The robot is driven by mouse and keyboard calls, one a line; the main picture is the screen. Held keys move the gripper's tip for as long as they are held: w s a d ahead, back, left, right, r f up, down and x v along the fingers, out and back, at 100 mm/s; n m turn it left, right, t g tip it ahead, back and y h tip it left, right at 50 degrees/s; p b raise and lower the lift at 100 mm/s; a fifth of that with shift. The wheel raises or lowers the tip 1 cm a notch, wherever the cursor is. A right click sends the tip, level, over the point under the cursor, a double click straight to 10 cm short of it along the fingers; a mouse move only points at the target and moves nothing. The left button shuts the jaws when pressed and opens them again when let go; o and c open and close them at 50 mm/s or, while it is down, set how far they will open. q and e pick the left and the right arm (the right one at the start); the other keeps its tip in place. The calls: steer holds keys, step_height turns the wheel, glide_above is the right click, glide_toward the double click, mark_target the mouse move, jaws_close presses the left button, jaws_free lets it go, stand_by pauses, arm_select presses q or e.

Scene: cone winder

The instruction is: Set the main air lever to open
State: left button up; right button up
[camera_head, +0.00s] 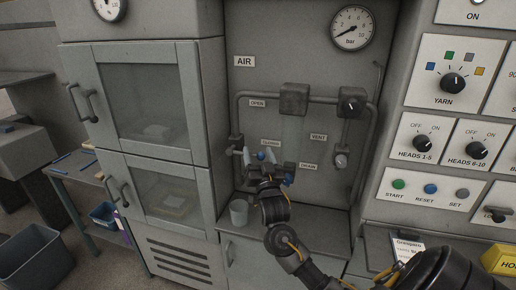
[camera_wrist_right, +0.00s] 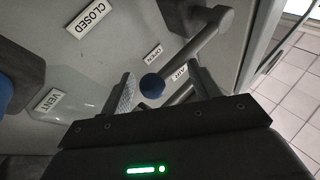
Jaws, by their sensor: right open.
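The main air lever ends in a round blue knob (camera_head: 261,156), just below the CLOSED label (camera_head: 271,142) on the AIR panel. The OPEN label (camera_head: 258,103) is higher, by the left pipe. My right gripper (camera_head: 266,166) is at the knob, with its fingers spread. In the right wrist view the blue knob (camera_wrist_right: 152,87) shows between the two open fingers of my right gripper (camera_wrist_right: 163,92), and I cannot tell whether either finger touches it. My left gripper is not in view.
A second blue knob (camera_head: 288,180) is close to the right of my gripper, near the DRAIN label (camera_head: 308,166). Pipes and a grey block (camera_head: 294,98) are above. A grey cup (camera_head: 239,212) stands on the ledge below. The control panel (camera_head: 455,130) is at the right.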

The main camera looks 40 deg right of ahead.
steer(key=shift+w+d+r, duration=0.25)
steer(key=shift+w, duration=0.4)
steer(key=shift+s, duration=0.15)
steer(key=c, duration=1.3)
steer(key=shift+f, duration=0.1)
jaws_close()
